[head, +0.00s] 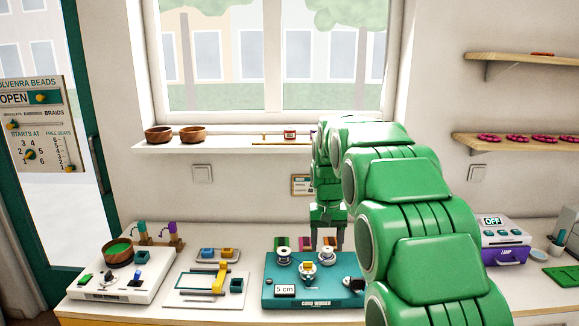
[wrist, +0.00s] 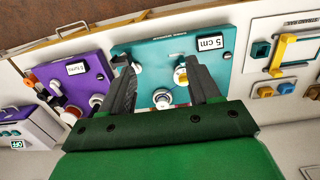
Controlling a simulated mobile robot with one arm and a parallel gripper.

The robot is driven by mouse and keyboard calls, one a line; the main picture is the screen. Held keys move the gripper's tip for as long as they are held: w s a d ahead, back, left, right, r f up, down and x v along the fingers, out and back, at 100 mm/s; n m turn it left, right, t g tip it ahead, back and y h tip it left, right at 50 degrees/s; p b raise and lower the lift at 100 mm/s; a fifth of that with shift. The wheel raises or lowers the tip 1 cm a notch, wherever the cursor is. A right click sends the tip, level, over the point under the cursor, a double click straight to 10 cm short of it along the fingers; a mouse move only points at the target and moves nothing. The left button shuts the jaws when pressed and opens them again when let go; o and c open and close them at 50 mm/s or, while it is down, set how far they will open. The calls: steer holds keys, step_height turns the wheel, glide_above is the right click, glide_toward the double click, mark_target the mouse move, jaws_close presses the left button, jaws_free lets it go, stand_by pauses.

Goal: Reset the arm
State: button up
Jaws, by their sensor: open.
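My green arm reaches in from the right of the head view and bends down at the bench. My gripper (head: 328,240) points downward over the back of the teal cord winder board (head: 278,303). In the wrist view my gripper (wrist: 158,78) has its two dark fingers spread apart with nothing between them. The teal board (wrist: 222,72) lies beyond the fingertips, with a white spool and a "5 cm" label. I cannot tell the exact height of the fingertips above the board. My arm hides the bench to the right of the board.
Left of the winder are a flat strand rail board (head: 240,300) and a white board (head: 90,293) with a bowl (head: 117,252). A purple board (wrist: 95,62) appears in the wrist view. A purple lamp box (head: 505,256) stands right. A sill (head: 215,146) and shelves (head: 505,143) are behind.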

steer(key=s+d+r, duration=0.2)
steer(key=s, duration=1)
steer(key=s+d+r, duration=0.2)
steer(key=s+r, duration=0.1)
steer(key=s, duration=0.8)
steer(key=s+f, duration=0.2)
steer(key=s, duration=1)
steer(key=s+f+g, duration=0.1)
steer(key=s+f, duration=0.1)
steer(key=s, duration=1)
steer(key=shift+d+f, duration=0.35)
steer(key=shift+d, duration=0.1)
